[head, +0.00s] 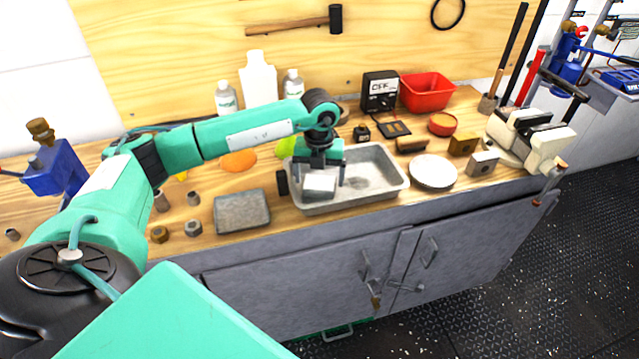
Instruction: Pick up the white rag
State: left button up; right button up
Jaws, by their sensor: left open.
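A small white folded piece, which looks like the white rag (320,187), lies in the left part of the shallow metal tray (395,186) on the workbench. My left gripper (325,178) points down over the tray, directly above the white piece. Its jaws are open, with the fingers around or just above the piece; I cannot tell whether they touch it. The gripper hides part of the piece and of the tray. My right gripper does not show.
A grey block-like item (242,211) and several metal nuts lie left of the tray. A white round dish (433,171) stands to its right. Bottles (258,82), a black box (380,91) and a red bin (427,92) stand behind. The bench front has grey cabinet doors.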

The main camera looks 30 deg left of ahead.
aim_at(319, 182)
pick_arm(q)
notch_tip(319, 182, down, 2)
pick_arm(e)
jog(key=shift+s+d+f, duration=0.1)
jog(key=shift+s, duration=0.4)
pick_arm(q)
jog(key=shift+c, duration=0.2)
jog(key=c, duration=0.7)
jog(key=shift+c, duration=0.4)
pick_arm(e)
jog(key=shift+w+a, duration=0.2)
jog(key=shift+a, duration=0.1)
pick_arm(q)
jog(key=shift+r, duration=0.15)
jog(key=shift+r, duration=0.65)
notch_tip(319, 182, up, 18)
jog(key=b, duration=0.2)
jog(key=shift+r, duration=0.25)
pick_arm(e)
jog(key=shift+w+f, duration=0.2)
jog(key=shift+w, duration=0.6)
